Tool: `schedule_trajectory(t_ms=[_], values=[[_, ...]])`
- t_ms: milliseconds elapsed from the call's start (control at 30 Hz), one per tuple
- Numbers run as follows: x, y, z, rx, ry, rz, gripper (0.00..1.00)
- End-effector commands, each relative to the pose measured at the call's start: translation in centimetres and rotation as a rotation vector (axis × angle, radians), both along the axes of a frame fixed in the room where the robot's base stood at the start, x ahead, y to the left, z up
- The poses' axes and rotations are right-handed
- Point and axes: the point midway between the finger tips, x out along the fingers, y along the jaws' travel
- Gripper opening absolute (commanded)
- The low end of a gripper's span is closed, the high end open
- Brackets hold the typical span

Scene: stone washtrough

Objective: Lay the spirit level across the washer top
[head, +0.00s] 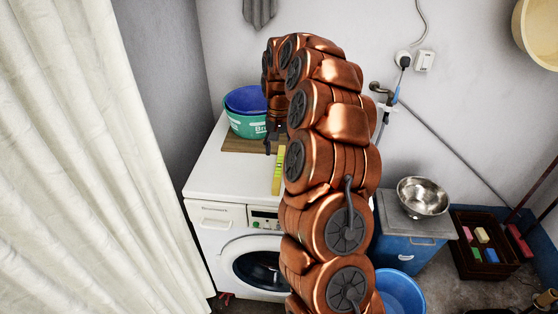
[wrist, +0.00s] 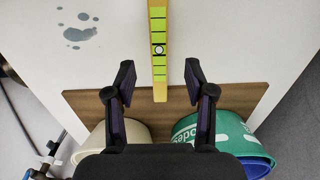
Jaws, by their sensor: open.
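The spirit level (head: 277,172) is a yellow-green bar with a vial, on or just above the white washer top (head: 222,176). It points from front to back. In the wrist view the spirit level (wrist: 158,45) runs down from the top edge, and its near end overlaps the brown board. My gripper (wrist: 158,78) is open, with one finger on each side of the level's near end and a gap on both sides. In the head view my gripper (head: 273,138) is above the back of the washer, partly hidden by my arm.
A brown board (head: 243,145) lies at the back of the washer top, with a green basin (head: 246,124) and a blue one on it. A cream tub (wrist: 128,130) also shows. Grey spots (wrist: 80,33) mark the top. A metal bowl (head: 422,196) stands right of the washer.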

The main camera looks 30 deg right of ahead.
Motion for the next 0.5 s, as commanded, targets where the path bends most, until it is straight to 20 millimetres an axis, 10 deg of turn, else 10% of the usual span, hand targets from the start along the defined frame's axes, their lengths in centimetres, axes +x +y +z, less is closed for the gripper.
schedule_trajectory(t_ms=[500], values=[[0.2, -0.6, -3.1, -0.004, 0.003, -0.018, 0.54]])
